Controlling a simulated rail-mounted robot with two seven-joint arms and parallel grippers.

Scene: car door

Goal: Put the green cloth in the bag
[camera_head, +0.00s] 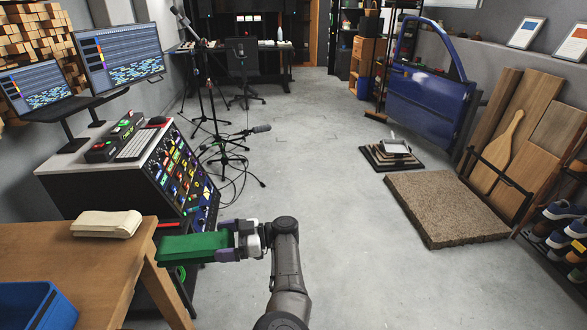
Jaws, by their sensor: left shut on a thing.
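The green cloth (190,247) is a folded flat bundle at the lower left of the head view. My left gripper (228,241) is shut on its right end and holds it out level, just off the right edge of the wooden table (75,255). A blue open-topped container (38,303) sits on the table at the lower left corner, partly cut off by the picture edge. I cannot tell whether it is the bag; no other clear bag shows. My right gripper is not in view.
A folded cream cloth (107,223) lies on the table's far edge. A control console (160,180) stands behind it, with microphone stands (215,125) alongside. A brown mat (446,208) lies on the floor to the right, near a blue car door (428,100). The middle floor is clear.

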